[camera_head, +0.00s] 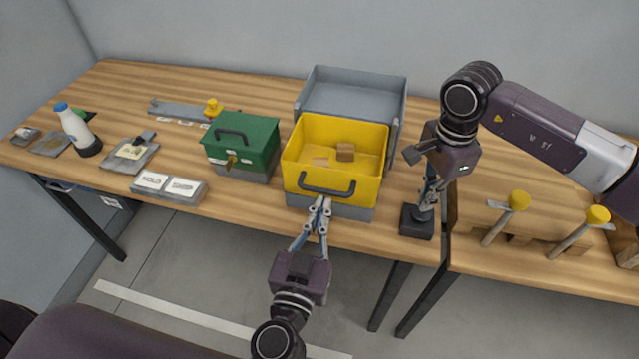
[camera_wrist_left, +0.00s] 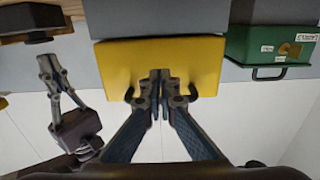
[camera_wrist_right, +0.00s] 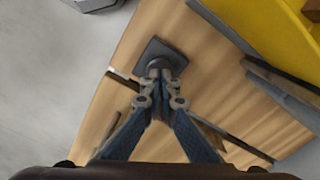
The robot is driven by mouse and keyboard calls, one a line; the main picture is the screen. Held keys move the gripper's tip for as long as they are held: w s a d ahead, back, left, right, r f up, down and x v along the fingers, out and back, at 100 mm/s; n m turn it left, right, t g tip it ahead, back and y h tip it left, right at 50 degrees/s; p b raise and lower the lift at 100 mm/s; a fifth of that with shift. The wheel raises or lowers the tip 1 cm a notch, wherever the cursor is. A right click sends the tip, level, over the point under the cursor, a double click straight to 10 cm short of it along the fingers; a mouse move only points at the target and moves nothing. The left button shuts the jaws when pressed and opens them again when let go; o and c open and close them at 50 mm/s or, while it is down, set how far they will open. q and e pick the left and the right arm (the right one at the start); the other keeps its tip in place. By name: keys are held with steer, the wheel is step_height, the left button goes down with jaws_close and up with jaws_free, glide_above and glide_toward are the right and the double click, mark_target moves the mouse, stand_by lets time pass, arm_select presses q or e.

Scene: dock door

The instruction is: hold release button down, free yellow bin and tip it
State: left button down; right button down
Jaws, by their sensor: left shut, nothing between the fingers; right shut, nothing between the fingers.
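The yellow bin (camera_head: 300,155) sits level in a grey cradle (camera_head: 352,211) at the table's front edge. A brown block (camera_head: 345,152) and a flatter tan piece (camera_head: 320,162) lie in it. My left gripper (camera_head: 322,203) is shut and empty at the bin's dark front handle (camera_head: 327,190); in the left wrist view its fingertips (camera_wrist_left: 159,75) overlap the bin's front, handle ends showing either side. My right gripper (camera_head: 425,208) is shut, pointing down at the black button box (camera_head: 416,227) right of the bin.
A grey open tray (camera_head: 350,92) stands behind the bin. A green box (camera_head: 242,140) with a handle is close on the left. A white bottle (camera_head: 75,127) and small plates lie further left.

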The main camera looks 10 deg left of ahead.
mark_target(322, 191)
steer(key=shift+f, duration=0.45)
steer(key=shift+f, duration=0.95)
arm_select(q)
steer(key=shift+r, duration=3.1)
steer(key=shift+f, duration=1.05)
